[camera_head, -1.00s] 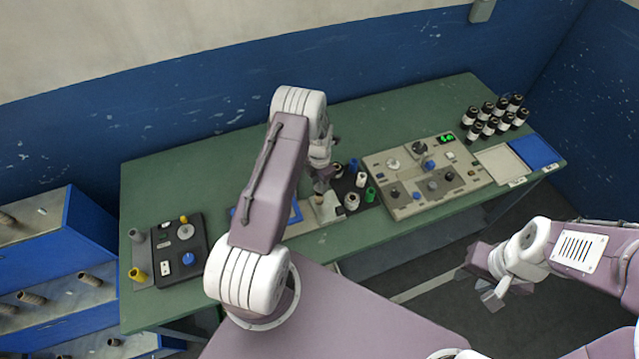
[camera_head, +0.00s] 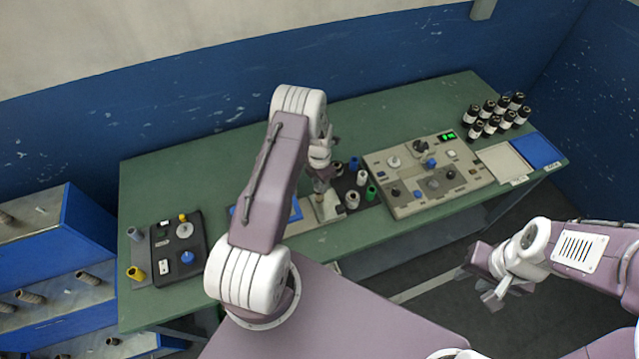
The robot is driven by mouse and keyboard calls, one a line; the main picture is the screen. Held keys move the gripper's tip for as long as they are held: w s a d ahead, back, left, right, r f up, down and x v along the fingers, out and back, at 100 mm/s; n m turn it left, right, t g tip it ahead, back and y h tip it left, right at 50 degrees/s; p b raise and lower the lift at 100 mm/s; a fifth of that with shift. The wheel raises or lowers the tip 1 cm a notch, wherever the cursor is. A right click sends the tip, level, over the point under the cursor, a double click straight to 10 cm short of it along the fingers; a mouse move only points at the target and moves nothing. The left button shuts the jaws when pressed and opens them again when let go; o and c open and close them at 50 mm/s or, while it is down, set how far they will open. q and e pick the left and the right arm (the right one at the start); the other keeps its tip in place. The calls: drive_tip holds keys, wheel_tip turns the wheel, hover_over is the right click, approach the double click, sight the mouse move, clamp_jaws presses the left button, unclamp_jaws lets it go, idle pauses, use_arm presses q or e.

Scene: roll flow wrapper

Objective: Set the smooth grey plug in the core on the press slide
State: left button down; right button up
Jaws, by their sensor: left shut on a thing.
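My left gripper (camera_head: 322,184) is over the pale press slide (camera_head: 328,208) near the middle of the bench. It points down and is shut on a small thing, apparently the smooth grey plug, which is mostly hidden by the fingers. The core on the slide is too small and covered to make out, so I cannot tell whether plug and core touch. My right gripper (camera_head: 494,287) hangs in front of the bench, away from the objects; its finger gap is unclear.
A control panel (camera_head: 408,207) with knobs is right of the slide. White, green and blue spools stand between them. Black bottles (camera_head: 492,122), a white tray (camera_head: 500,165) and a blue tray (camera_head: 537,152) are far right. A black control box (camera_head: 164,272) is left. The rear bench is clear.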

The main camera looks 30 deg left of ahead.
use_arm(q)
drive_tip(key=shift+f, duration=0.15)
drive_tip(key=shift+f+b, duration=0.3)
drive_tip(key=shift+b, duration=0.15)
idle(0.3)
drive_tip(key=shift+f, duration=0.15)
drive_tip(key=shift+c, duration=2.2)
unclamp_jaws()
